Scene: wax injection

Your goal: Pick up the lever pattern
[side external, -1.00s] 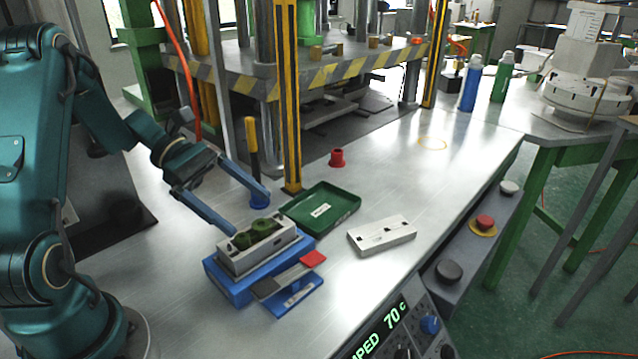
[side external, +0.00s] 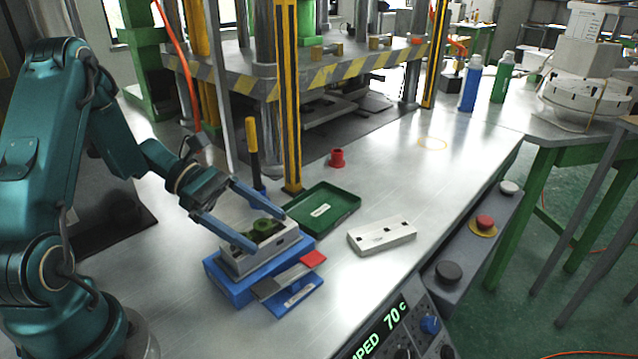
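The green lever pattern (side external: 264,228) sits in the grey-white mould half (side external: 262,261), which rests on a blue fixture (side external: 229,286). My gripper (side external: 269,232) is open, with its two long blue fingers reaching over the mould, one on each side of the green pattern. The near finger hides part of the pattern and the mould's left end. I cannot tell whether the fingers touch the pattern.
A green tray (side external: 334,224) with a white label lies behind the mould. A white mould plate (side external: 382,236) lies to the right. A red flanged piece (side external: 337,158) stands farther back. A black-and-yellow handled tool (side external: 252,150) stands upright behind my gripper. The yellow-black post (side external: 287,100) rises close by.

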